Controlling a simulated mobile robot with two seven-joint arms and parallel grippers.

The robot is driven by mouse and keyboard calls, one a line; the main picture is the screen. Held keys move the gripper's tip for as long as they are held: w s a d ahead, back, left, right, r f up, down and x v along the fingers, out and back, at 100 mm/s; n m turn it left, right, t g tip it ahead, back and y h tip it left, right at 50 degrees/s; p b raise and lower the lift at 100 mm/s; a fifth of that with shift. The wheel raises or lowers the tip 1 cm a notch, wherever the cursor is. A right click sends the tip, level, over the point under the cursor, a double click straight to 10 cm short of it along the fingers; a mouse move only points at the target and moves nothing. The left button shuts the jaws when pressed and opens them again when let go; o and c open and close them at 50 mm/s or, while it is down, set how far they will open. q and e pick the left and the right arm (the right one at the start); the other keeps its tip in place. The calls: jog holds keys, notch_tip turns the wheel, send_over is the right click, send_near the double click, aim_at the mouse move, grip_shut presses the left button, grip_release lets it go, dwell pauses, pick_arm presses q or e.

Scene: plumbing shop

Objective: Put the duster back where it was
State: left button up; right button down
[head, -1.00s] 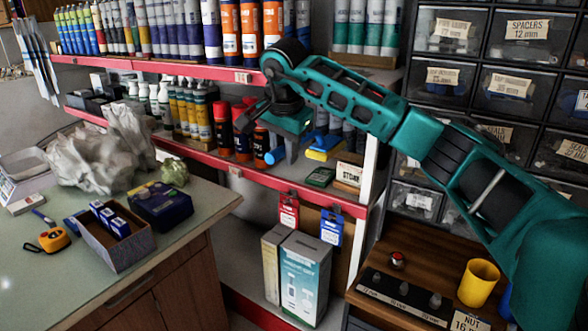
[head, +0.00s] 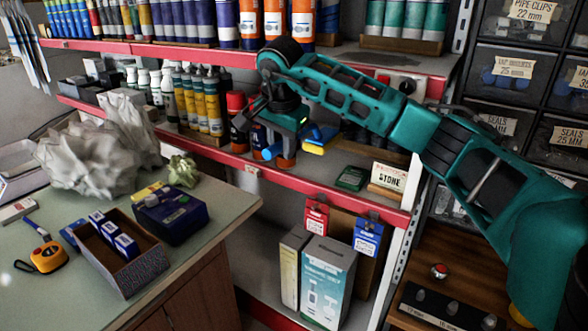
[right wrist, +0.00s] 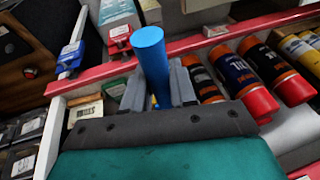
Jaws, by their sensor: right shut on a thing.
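The duster has a blue rounded handle (head: 272,152) and a yellow and blue part (head: 318,141) at its other side. My right gripper (head: 288,135) is shut on it, in front of the middle shelf. In the right wrist view the blue handle (right wrist: 150,52) sticks out between the two grey fingers of my right gripper (right wrist: 158,88). The fingers and the arm hide the middle of the duster. I cannot tell whether the duster touches the shelf. My left gripper is not in view.
Red-capped cans (right wrist: 235,78) stand close beside the gripper on the red-edged shelf (head: 340,200). A green box (head: 351,179) and a "STONE" card (head: 388,178) are to the right. A counter (head: 200,225) with a cardboard tray (head: 122,262) fills the left front.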

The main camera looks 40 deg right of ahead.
notch_tip(320, 180, down, 6)
jog(key=b, duration=0.1)
jog(key=shift+f, duration=0.25)
jog(key=c, duration=0.9)
grip_release()
jog(key=shift+r, duration=0.1)
jog(key=p+v, duration=0.2)
jog(key=v, duration=1)
